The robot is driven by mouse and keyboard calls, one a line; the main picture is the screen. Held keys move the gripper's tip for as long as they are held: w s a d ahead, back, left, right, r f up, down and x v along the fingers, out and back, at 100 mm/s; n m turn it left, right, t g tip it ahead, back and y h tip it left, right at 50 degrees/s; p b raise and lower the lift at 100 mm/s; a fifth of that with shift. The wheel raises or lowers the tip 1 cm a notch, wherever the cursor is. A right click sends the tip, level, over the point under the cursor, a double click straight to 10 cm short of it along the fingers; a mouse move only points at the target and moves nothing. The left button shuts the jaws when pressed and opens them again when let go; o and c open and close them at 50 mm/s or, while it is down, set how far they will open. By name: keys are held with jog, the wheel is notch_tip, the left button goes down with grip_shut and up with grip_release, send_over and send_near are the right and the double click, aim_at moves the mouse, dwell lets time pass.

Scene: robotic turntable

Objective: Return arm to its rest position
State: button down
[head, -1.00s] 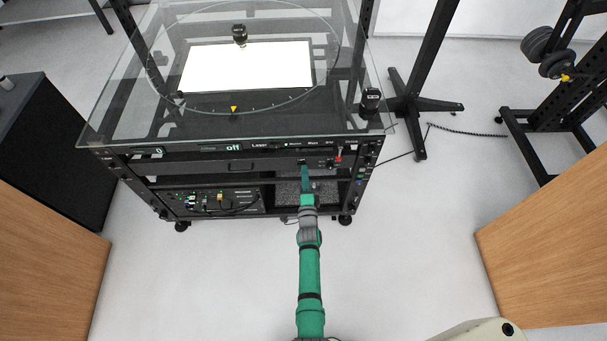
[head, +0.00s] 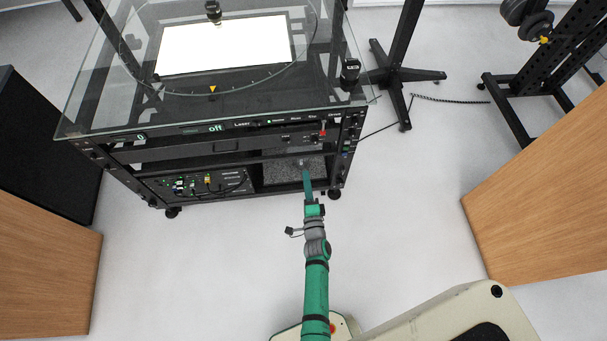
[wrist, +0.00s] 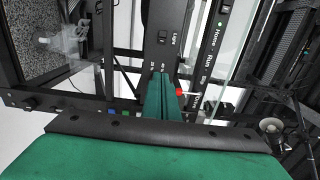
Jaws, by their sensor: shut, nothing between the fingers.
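My green arm reaches up from the bottom middle of the head view toward the front of the turntable rack. My gripper (head: 307,172) is in front of the rack's lower right opening, apart from the control panel. Its two green fingers are together with nothing between them, and they also show closed in the wrist view (wrist: 164,80). The turntable (head: 90,112) has a glass top over a bright white panel (head: 225,44). Its front panel shows the word "off" and a red switch (head: 322,129) on the right, also seen in the wrist view (wrist: 183,92).
Wooden panels stand at the left (head: 45,275) and right (head: 540,200). A black stand (head: 405,75) and a cable on the floor are right of the rack. A dark cabinet (head: 40,150) is at far left. The floor before the rack is clear.

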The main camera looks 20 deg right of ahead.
jog(key=shift+s+a, duration=0.1)
jog(key=shift+s, duration=0.05)
dwell(0.4)
jog(key=s+a+r+n+y, duration=0.1)
jog(key=s+a+r+n, duration=0.2)
jog(key=s+a+n, duration=0.45)
jog(key=s+a+r+n+y, duration=0.1)
jog(key=s+a+r+n, duration=0.3)
jog(key=s, duration=0.7)
jog(key=s+a+r+n+g+y, duration=0.1)
jog(key=s+a+r+n, duration=0.3)
jog(key=s+r, duration=0.3)
jog(key=s+a+r+n+g+y, duration=0.1)
jog(key=s+a+r+n, duration=0.3)
jog(key=s+r, duration=0.3)
jog(key=shift+r+n+y, duration=0.3)
jog(key=shift+r+n, duration=0.45)
jog(key=shift+r, duration=0.05)
jog(key=shift+w, duration=0.1)
